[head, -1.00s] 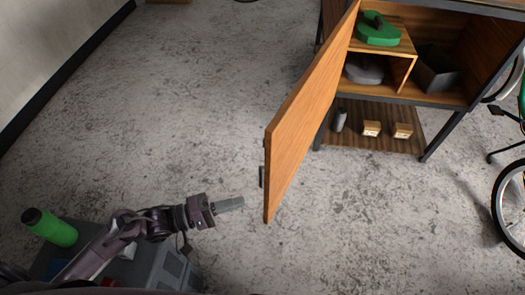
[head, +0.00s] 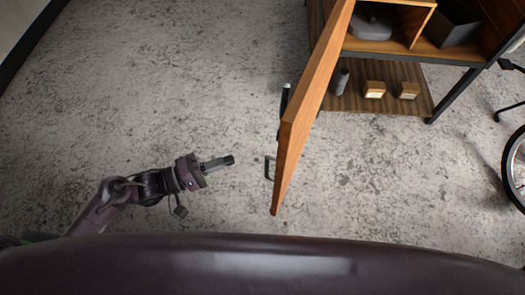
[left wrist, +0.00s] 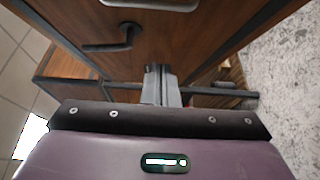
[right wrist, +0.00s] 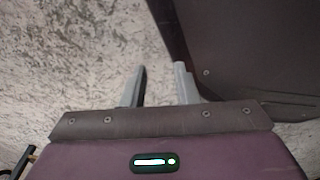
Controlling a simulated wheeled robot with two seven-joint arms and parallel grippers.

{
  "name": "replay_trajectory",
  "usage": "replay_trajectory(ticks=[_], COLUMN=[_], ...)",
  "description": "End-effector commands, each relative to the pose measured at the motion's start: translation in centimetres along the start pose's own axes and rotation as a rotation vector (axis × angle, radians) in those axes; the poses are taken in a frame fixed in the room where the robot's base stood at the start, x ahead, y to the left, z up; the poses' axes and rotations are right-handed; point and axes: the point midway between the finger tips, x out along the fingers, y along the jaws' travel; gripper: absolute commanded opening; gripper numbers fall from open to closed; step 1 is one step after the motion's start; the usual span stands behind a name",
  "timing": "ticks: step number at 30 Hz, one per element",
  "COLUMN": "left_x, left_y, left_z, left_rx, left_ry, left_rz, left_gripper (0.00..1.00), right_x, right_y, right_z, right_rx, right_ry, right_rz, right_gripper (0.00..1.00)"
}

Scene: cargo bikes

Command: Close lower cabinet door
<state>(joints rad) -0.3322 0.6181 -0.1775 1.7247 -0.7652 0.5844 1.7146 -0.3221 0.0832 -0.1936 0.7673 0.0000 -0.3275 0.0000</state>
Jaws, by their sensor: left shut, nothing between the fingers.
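The lower cabinet door (head: 308,105) is a wooden panel standing wide open, swung toward me, seen nearly edge-on in the head view. My right gripper (right wrist: 160,72) shows only in the right wrist view, open and empty above the floor.
The cabinet interior holds a grey case (head: 373,26) and a dark bin (head: 455,25). Two small boxes (head: 375,89) and a grey cylinder (head: 342,80) are on the bottom shelf. A bike wheel (head: 515,170) is at the right. Concrete floor left of the door is clear.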

Motion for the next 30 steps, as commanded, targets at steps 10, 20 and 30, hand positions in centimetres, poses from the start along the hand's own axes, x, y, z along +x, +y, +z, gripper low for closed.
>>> replay_trajectory(ticks=[10, 20, 30], left_x=[5.5, 11.3, 12.7], left_y=[0.1, 0.1, 0.0], left_z=[0.0, 1.4, 2.9], left_rx=[0.001, -0.003, 0.000], left_ry=[-0.001, -0.001, 0.000], left_rz=[0.005, 0.002, 0.000], left_gripper=[0.00, 0.00, 0.00], right_x=[0.1, -0.1, 0.0], right_y=[0.0, 0.0, 0.0], right_z=[-0.2, 0.0, 0.8], right_rx=[0.000, 0.001, 0.000], right_ry=[0.001, 0.000, -0.005], right_rz=[0.000, 0.000, 0.000], right_gripper=[0.27, 0.27, 0.27])
